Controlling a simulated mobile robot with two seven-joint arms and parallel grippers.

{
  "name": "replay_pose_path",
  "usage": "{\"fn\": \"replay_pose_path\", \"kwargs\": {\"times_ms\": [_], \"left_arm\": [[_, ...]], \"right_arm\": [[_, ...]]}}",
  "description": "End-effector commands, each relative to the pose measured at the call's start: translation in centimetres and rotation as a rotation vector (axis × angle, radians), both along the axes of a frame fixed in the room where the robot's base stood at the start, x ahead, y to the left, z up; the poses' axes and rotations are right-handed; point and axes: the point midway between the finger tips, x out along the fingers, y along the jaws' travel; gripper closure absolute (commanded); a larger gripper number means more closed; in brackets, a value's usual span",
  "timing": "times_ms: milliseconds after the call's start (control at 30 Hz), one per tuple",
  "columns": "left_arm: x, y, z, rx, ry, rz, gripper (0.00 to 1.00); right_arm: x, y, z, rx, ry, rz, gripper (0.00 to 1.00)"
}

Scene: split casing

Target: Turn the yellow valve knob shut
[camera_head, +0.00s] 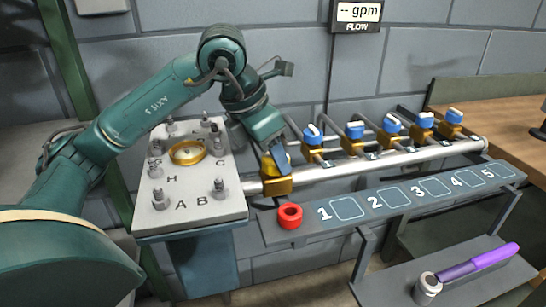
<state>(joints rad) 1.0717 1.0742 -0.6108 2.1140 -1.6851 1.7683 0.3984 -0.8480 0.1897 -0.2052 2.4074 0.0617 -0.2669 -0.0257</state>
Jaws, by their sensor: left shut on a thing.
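The yellow valve knob (269,165) sits on a brass valve body (277,184) at the left end of the silver pipe. My left gripper (278,163) reaches down to it from above and is shut on it. The fingers hide part of the knob, so its exact turn angle is hard to tell. The flow display (359,14) on the wall reads "-- gpm". My right gripper is not in view.
Several blue-handled valves (355,131) stand along the pipe (400,156) to the right. A lettered plate with studs and a brass ring (187,153) is at left.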

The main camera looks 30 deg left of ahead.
Motion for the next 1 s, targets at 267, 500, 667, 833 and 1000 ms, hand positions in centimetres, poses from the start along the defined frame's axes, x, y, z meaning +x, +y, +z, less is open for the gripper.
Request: {"fn": "replay_pose_path", "kwargs": {"times_ms": [267, 500, 667, 833, 1000], "left_arm": [[0.2, 0.2, 0.1, -0.003, -0.003, -0.258, 0.78], [0.3, 0.2, 0.2, -0.004, -0.003, -0.487, 0.78], [0.4, 0.3, 0.3, -0.004, -0.004, -0.635, 0.78], [0.5, 0.3, 0.3, -0.003, -0.004, -0.776, 0.78], [0.5, 0.3, 0.2, -0.001, -0.003, -0.89, 0.78]], "right_arm": [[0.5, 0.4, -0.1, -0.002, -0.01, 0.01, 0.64], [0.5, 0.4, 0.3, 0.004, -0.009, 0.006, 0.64], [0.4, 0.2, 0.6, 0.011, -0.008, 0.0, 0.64], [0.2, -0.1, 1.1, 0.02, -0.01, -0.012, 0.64], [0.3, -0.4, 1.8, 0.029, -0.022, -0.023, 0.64]]}}
